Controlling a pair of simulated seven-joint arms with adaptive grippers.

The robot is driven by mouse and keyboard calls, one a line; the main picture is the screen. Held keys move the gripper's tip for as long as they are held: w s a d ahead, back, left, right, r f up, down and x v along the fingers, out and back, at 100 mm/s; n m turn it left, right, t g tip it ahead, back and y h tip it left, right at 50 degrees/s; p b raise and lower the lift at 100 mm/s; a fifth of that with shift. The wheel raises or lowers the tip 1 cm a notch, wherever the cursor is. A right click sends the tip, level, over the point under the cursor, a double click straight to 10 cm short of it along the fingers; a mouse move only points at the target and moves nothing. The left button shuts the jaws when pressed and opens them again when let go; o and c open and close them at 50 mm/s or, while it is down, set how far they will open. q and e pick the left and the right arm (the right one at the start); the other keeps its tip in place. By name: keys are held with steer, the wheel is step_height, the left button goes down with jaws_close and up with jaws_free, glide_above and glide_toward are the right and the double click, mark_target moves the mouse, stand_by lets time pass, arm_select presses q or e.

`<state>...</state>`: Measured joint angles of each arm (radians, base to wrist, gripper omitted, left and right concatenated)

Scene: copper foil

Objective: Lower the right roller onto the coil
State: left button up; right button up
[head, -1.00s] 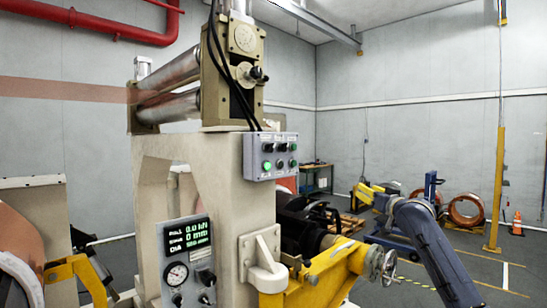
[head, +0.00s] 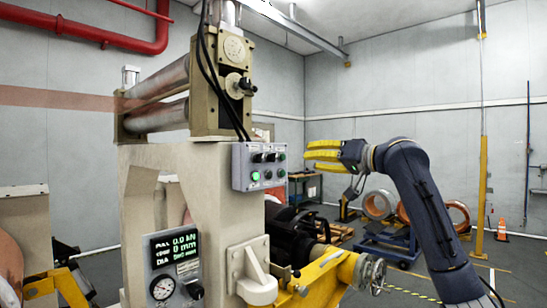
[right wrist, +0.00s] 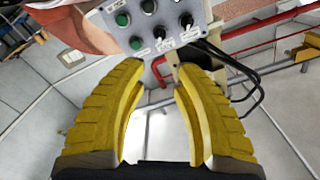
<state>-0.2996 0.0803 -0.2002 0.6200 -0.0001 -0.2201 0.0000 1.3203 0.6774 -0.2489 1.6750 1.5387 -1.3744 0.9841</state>
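The machine's grey control panel (head: 258,166) carries green buttons and black switches; it also shows in the right wrist view (right wrist: 150,25). Two metal rollers (head: 158,115) sit high on the machine. A dark cylinder (head: 296,232) sits behind the yellow arm (head: 325,280); I cannot tell whether it is the right roller. A copper coil surface (head: 272,211) is mostly hidden behind the machine. My right gripper (head: 308,155) is open and empty, its yellow fingers pointing left towards the panel, apart from it. My left gripper is not in view.
A handwheel (head: 372,272) ends the yellow arm below my right arm. A yellow post (head: 482,190) stands at right. Open air lies right of the panel.

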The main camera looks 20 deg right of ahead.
mark_target(276, 156)
steer(key=x, duration=1.5)
steer(key=shift+w+a, duration=0.2)
steer(key=shift+w, duration=0.15)
jaws_close()
